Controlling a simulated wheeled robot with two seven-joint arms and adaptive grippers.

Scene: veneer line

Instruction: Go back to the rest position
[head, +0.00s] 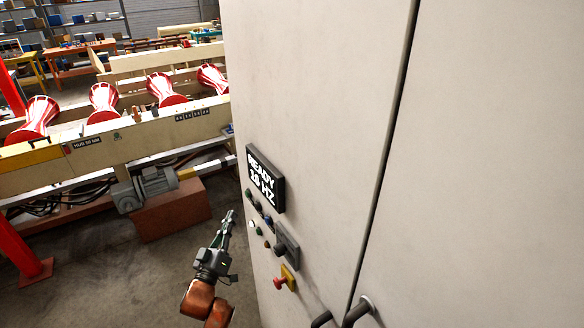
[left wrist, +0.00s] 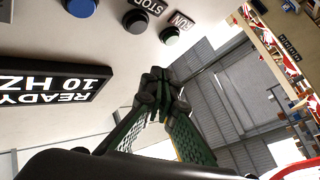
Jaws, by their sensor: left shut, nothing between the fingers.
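My left gripper (head: 227,222) is in the lower middle of the head view, in front of the left part of a pale cabinet (head: 320,120). It points upward, is shut and holds nothing. In the left wrist view its fingertips (left wrist: 158,92) meet, close to the cabinet's buttons, with no clear contact. A black display (head: 265,180) reading "READY 10 HZ" is above and to the right of the gripper; it also shows in the left wrist view (left wrist: 50,88). My right gripper is not in view.
A red knob on a yellow plate (head: 284,280), a dark switch (head: 286,244) and door handles (head: 357,311) stick out from the cabinet. A roller conveyor (head: 150,135) with red-and-white rollers stands at the left. Bare floor (head: 90,275) lies left of the gripper.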

